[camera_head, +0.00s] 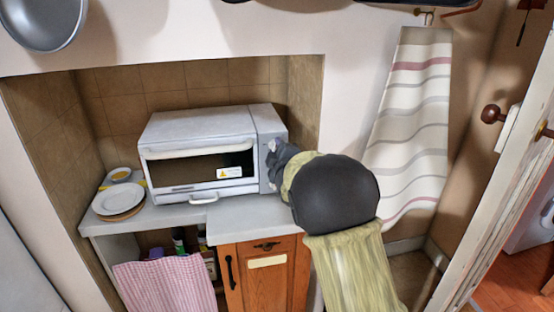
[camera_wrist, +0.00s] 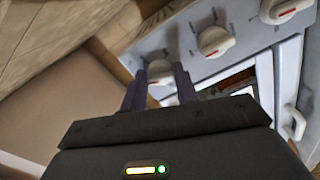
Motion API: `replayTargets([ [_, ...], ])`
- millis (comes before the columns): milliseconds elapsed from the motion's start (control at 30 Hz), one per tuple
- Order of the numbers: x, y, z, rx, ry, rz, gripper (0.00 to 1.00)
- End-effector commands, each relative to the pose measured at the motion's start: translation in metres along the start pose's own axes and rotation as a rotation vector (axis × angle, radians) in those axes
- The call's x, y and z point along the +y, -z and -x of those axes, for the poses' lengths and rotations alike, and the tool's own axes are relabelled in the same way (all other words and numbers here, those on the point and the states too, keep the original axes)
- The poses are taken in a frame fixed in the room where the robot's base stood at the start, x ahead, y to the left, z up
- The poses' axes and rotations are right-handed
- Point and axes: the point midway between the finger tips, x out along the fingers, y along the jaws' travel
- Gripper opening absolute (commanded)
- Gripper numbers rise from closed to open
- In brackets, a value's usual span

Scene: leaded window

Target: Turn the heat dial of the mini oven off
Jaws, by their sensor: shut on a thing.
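The white mini oven (camera_head: 195,125) stands on the counter in the tiled alcove, its door closed. Its front panel (camera_wrist: 240,40) shows three white dials in a row in the wrist view. My gripper (camera_wrist: 160,76) is shut on the end dial (camera_wrist: 160,68), one finger on each side of it. The middle dial (camera_wrist: 215,41) and the far dial (camera_wrist: 278,9) are free and show red pointer marks. The held dial's pointer is hard to make out.
Plates (camera_head: 118,200) lie left of the oven on the counter (camera_head: 235,215). A striped towel (camera_head: 410,130) hangs to the right of my arm. A wooden cupboard door (camera_head: 262,275) and a pink checked cloth (camera_head: 165,285) are below. Pans hang above.

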Motion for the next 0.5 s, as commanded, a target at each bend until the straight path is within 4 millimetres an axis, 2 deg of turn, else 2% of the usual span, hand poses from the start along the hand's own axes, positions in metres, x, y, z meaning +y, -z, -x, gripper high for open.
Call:
replayTargets([
  [200, -0.0035, 0.0001, 0.0, 0.002, 0.0, 0.183, 0.07],
  [500, -0.0011, 0.001, 0.0, 0.003, 0.001, 0.337, 0.07],
])
